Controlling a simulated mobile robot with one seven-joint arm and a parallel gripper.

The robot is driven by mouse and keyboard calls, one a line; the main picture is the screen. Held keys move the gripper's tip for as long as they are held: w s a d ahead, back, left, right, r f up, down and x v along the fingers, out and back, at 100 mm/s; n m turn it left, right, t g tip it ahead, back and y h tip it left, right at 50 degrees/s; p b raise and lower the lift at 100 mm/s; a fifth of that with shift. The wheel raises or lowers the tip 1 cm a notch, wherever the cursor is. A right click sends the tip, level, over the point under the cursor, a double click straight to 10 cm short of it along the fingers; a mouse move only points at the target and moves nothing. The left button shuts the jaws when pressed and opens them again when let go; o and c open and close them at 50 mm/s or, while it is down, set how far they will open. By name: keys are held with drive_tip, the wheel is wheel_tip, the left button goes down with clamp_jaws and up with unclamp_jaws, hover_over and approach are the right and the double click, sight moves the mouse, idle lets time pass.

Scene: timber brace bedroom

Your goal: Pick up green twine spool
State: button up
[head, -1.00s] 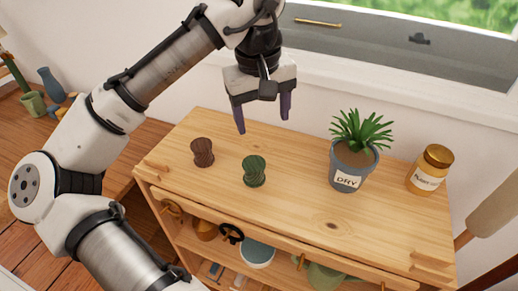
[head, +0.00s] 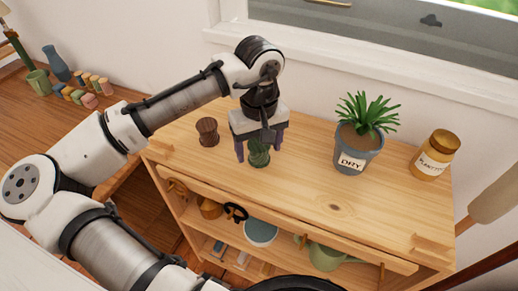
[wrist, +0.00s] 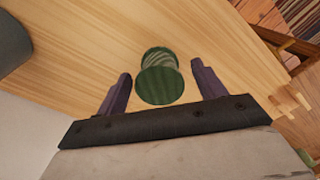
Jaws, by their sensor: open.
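The green twine spool (head: 259,157) stands on the wooden table top in the head view, partly hidden by my gripper. In the wrist view the spool (wrist: 159,77) lies between the two fingertips, with gaps on both sides. My gripper (head: 258,156) is open, pointing down with its purple fingers either side of the spool. Its fingers also show in the wrist view (wrist: 162,80). I cannot tell exactly how far down the fingers reach along the spool.
A brown spool (head: 208,132) stands to the left of the green one. A potted plant marked DRY (head: 353,160) and a gold-lidded jar (head: 436,155) stand to the right. The front right of the table top (head: 350,205) is clear. A wall and window sill run behind.

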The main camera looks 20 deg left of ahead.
drive_tip(key=shift+f, duration=0.65)
drive_tip(key=c, duration=1.1)
drive_tip(key=shift+o, duration=0.2)
drive_tip(key=shift+r, duration=0.15)
